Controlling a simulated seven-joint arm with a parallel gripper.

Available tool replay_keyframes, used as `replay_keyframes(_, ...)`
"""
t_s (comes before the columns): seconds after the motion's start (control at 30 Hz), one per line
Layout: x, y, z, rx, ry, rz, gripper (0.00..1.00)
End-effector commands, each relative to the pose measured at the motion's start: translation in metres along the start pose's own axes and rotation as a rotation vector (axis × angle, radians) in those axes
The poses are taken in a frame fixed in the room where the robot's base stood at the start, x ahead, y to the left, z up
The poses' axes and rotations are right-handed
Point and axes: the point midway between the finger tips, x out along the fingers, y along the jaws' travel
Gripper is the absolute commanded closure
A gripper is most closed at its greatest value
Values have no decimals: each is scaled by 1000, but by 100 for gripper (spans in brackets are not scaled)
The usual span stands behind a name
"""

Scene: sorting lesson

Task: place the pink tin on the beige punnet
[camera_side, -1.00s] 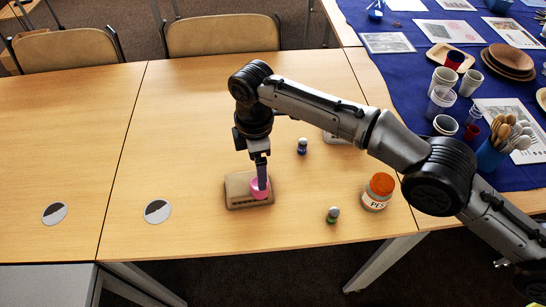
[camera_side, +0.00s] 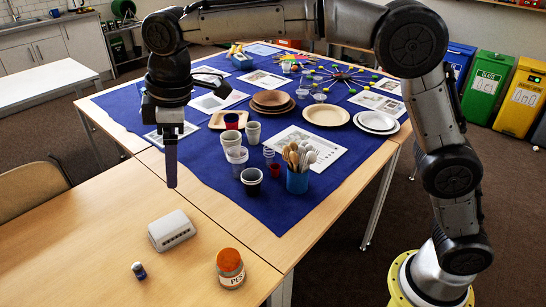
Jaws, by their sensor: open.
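My gripper (camera_side: 171,182) is at the upper left, pointing straight down above the wooden table, near the edge of the blue cloth. Its fingers are seen edge-on, one behind the other. It is open, and nothing shows between or below the fingertips.
A pale grey punnet-like box (camera_side: 171,231) lies on the wooden table (camera_side: 90,235) below my gripper. Cups, plates and a blue pot of wooden spoons (camera_side: 298,180) crowd the blue cloth (camera_side: 262,208).

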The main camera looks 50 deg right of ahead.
Motion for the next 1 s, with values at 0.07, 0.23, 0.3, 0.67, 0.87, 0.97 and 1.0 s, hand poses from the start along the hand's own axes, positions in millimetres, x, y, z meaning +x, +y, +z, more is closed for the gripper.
replay_keyframes(0.07,-27,7,38,95,22,24,14)
replay_keyframes(0.23,-64,5,116,292,63,70,14)
replay_keyframes(0.3,-75,-1,148,373,81,90,14)
replay_keyframes(0.67,-78,-67,300,778,180,192,14)
replay_keyframes(0.87,-56,-103,348,933,222,232,14)
replay_keyframes(0.97,-49,-111,358,971,233,242,14)
replay_keyframes(1.0,-47,-113,360,980,237,245,14)
